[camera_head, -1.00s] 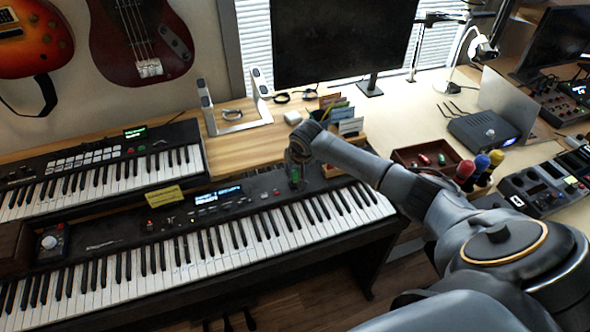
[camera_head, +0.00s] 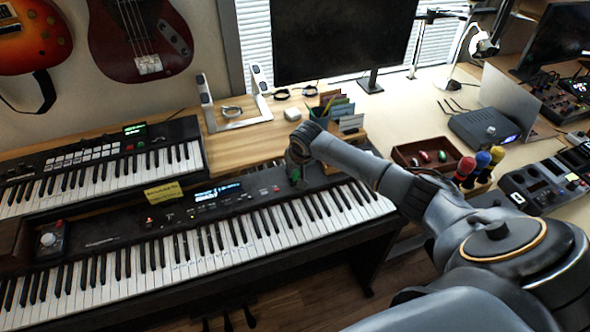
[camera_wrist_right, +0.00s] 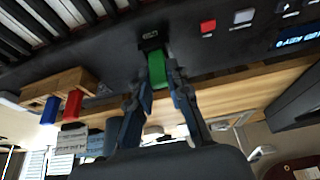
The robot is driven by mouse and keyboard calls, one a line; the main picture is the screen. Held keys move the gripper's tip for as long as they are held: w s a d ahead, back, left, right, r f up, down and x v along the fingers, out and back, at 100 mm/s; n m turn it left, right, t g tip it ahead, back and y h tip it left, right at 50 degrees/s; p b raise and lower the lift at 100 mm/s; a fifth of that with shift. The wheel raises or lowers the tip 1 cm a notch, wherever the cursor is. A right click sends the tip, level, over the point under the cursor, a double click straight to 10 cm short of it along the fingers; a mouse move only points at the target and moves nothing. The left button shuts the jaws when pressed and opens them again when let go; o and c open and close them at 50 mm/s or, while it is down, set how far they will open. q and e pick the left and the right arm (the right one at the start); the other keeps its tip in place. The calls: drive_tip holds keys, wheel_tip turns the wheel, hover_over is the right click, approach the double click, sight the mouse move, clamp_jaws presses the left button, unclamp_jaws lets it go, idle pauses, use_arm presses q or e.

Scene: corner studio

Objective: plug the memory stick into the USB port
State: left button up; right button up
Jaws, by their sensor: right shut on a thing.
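My right gripper (camera_head: 297,171) reaches down to the top panel of the long digital piano (camera_head: 150,240). In the right wrist view the right gripper (camera_wrist_right: 160,84) is shut on the green memory stick (camera_wrist_right: 156,66). The stick is small in the head view (camera_head: 295,175). Its far end meets a small black port area (camera_wrist_right: 150,38) on the piano's dark panel. I cannot tell whether the plug is inside the port or just in front of it. My left gripper is not in view.
A second keyboard (camera_head: 97,165) stands behind at left. A wooden organizer with cards (camera_head: 347,123) stands just behind the gripper. Right of my forearm are a tray (camera_head: 404,155) with small coloured items and several coloured-handled tools (camera_head: 483,160). A monitor (camera_head: 340,40) stands behind.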

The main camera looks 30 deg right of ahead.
drive_tip(key=shift+f, duration=0.35)
drive_tip(key=o, duration=0.9)
drive_tip(key=shift+c, duration=0.2)
drive_tip(key=shift+r, duration=0.15)
drive_tip(key=v, duration=1.1)
drive_tip(key=shift+s+r, duration=0.2)
drive_tip(key=shift+r, duration=0.2)
wheel_tip(320, 180, up, 6)
drive_tip(key=p, duration=0.8)
